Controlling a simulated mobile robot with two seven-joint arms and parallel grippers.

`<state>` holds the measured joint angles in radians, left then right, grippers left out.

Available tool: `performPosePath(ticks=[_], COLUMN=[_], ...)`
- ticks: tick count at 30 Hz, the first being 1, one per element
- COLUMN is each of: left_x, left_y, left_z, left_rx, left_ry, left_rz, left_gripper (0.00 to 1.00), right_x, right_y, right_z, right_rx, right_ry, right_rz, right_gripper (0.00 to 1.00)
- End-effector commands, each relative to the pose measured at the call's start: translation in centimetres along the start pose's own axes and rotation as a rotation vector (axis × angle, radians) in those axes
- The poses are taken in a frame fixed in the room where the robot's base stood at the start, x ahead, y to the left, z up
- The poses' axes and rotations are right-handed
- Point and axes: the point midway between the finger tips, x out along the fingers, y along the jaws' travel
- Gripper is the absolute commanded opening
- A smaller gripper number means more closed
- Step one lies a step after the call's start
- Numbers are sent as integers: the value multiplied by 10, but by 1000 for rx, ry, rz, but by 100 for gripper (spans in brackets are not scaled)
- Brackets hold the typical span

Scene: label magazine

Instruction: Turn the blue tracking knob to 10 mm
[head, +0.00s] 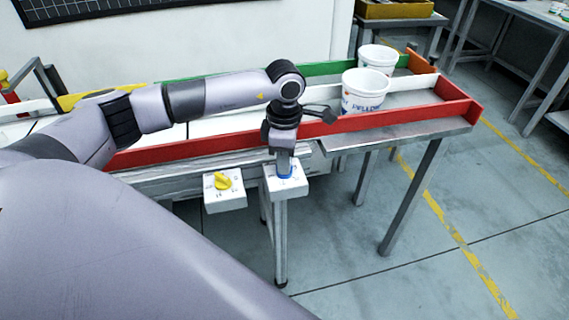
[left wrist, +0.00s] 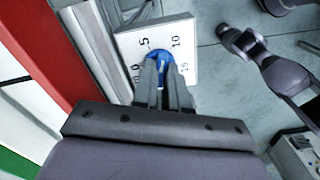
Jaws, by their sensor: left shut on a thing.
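The blue tracking knob (left wrist: 158,56) sits on a white box (left wrist: 126,42) with printed marks 0, 5, 10 and 15 around it. My left gripper (left wrist: 165,78) is shut on the knob, and its fingers cover much of it. I cannot tell which mark the knob points to. In the head view my left gripper (head: 284,164) reaches straight down onto the white box (head: 288,190), with a little blue (head: 285,176) showing at its tips. What looks like my right gripper (left wrist: 228,38) shows small at the upper right of the left wrist view, and its jaw state is unclear.
A second white box with a yellow knob (head: 222,181) stands just left of the blue one. Behind both runs a conveyor with a red side rail (head: 400,115). Two white tubs (head: 365,92) (head: 377,58) stand on it. Open floor lies to the right.

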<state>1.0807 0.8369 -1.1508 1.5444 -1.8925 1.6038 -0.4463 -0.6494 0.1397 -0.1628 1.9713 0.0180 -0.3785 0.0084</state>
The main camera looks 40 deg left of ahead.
Motion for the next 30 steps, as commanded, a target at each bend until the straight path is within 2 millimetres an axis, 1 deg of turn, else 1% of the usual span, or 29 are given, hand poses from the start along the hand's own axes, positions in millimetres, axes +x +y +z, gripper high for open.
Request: performPosePath(ticks=[6, 15, 21, 30], left_x=[1, 0, -1, -2], left_y=[1, 1, 1, 1], left_z=[0, 0, 0, 0], left_rx=[185, 367, 428, 451], left_ry=[-1, -2, -2, -2], left_rz=[3, 3, 3, 3], left_gripper=[0, 0, 0, 0], right_x=[6, 10, 11, 12], right_y=[-3, -5, -5, -4], right_z=[5, 6, 6, 7], right_rx=[3, 3, 3, 4], right_ry=[-1, -1, 1, 0], right_rz=[-8, -15, -16, -16], right_gripper=[43, 43, 43, 43])
